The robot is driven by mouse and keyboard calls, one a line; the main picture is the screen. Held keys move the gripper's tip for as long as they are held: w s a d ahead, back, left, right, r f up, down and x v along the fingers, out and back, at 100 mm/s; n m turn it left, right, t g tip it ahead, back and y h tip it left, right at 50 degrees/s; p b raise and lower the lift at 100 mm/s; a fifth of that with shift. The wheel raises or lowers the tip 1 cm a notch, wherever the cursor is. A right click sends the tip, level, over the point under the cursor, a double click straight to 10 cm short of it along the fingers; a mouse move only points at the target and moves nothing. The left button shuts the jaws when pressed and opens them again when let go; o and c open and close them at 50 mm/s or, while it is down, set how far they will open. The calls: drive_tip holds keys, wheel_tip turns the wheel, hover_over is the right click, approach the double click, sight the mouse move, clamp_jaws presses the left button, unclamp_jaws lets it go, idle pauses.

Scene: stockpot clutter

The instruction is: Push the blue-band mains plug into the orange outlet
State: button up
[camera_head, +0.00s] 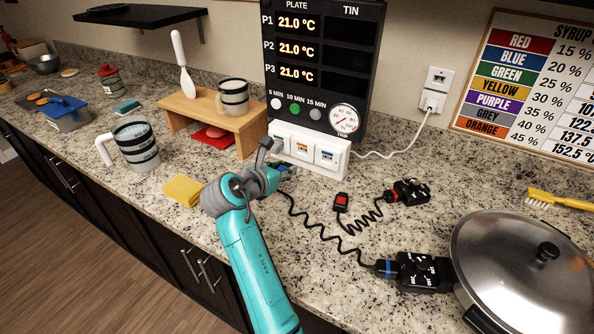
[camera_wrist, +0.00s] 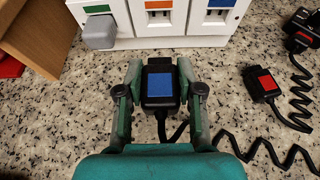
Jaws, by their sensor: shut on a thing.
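The blue-band mains plug (camera_wrist: 160,88) is black with a blue patch on top. My gripper (camera_wrist: 160,70) is shut on it, with one finger on each side. The plug is a little above or at the counter, just in front of the white outlet block (camera_head: 333,168) and apart from it. The orange outlet (camera_wrist: 159,6) is the middle one, roughly straight ahead of the plug in the wrist view. It also shows in the head view (camera_head: 302,147). In the head view my gripper (camera_head: 282,170) mostly hides the plug.
A grey plug (camera_wrist: 98,33) sits in the green outlet at left. The blue outlet (camera_wrist: 221,6) at right is empty. A red-band plug (camera_head: 341,203) lies loose on the counter. The blue plug's coiled cord (camera_head: 330,237) runs to a black unit (camera_head: 415,272) beside the lidded pan (camera_head: 520,265). A wooden stand (camera_head: 213,118) is left.

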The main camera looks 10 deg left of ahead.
drive_tip(key=shift+w+d, duration=0.1)
drive_tip(key=shift+w+d, duration=0.3)
drive_tip(key=shift+w, duration=0.6)
drive_tip(key=shift+w+d, duration=0.25)
drive_tip(key=shift+w, duration=0.6)
drive_tip(key=shift+w+d, duration=0.3)
drive_tip(key=shift+w, duration=0.6)
drive_tip(key=shift+w+d, duration=0.35)
drive_tip(key=shift+w, duration=0.45)
drive_tip(key=o, duration=1.2)
drive_tip(key=shift+s, duration=0.1)
drive_tip(key=v, duration=1.2)
